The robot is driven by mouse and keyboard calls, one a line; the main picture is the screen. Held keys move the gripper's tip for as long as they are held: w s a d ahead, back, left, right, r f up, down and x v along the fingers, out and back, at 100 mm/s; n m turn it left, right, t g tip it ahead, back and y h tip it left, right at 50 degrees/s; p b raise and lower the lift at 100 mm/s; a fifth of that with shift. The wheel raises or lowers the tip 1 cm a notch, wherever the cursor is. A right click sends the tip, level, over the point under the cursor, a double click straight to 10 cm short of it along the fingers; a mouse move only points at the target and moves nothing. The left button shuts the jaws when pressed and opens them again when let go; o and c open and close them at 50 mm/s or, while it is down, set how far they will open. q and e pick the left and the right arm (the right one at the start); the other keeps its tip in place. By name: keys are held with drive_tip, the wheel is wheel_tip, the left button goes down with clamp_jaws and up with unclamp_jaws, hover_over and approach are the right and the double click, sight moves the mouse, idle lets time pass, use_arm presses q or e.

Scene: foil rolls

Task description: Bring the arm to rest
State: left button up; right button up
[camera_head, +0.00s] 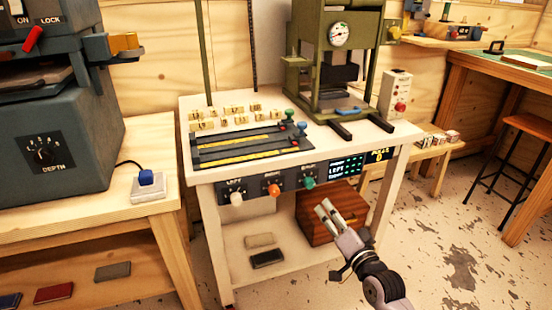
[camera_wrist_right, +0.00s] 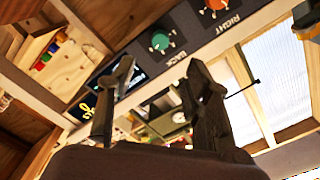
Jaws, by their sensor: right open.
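My right gripper (camera_head: 327,211) is in front of the white workbench (camera_head: 205,172), below its control panel and in front of a brown wooden box on the lower shelf. It is open and empty, with its fingers pointing up and to the left. In the right wrist view, the two dark fingers (camera_wrist_right: 155,85) stand apart with nothing between them, and the panel's knobs show beyond them. My left gripper is not in view.
The panel has a white knob (camera_head: 236,198), an orange knob (camera_head: 273,190) and a green knob (camera_head: 308,182). A green press (camera_head: 335,65) stands on the workbench. The brown box (camera_head: 318,228) is close behind my gripper. Open floor lies to the right, before a stool (camera_head: 528,124).

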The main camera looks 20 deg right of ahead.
drive_tip(key=s+a+f+n+g+y, duration=0.1)
drive_tip(key=s+a+f+n+g, duration=0.4)
drive_tip(key=f, duration=0.4)
drive_tip(key=s+a+f+n+g, duration=0.2)
drive_tip(key=s+a+f+g, duration=0.2)
drive_tip(key=s+f, duration=0.45)
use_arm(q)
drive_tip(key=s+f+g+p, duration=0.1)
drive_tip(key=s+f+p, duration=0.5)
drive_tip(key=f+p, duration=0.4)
use_arm(e)
drive_tip(key=s+a+f+n+g+h+p, duration=0.1)
drive_tip(key=s+f+n+g, duration=0.25)
drive_tip(key=s+f, duration=0.65)
drive_tip(key=s+f+n+g, duration=0.2)
drive_tip(key=s+f+g, duration=0.2)
drive_tip(key=s+f, duration=0.5)
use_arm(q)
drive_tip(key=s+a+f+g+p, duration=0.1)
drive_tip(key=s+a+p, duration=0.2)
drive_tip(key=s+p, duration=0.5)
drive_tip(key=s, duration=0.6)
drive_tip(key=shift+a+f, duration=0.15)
use_arm(e)
drive_tip(key=s+d, duration=0.2)
drive_tip(key=s, duration=1.4)
drive_tip(key=shift+s+d+f+h, duration=0.2)
drive_tip(key=shift+f+h, duration=0.1)
drive_tip(key=shift+f, duration=0.15)
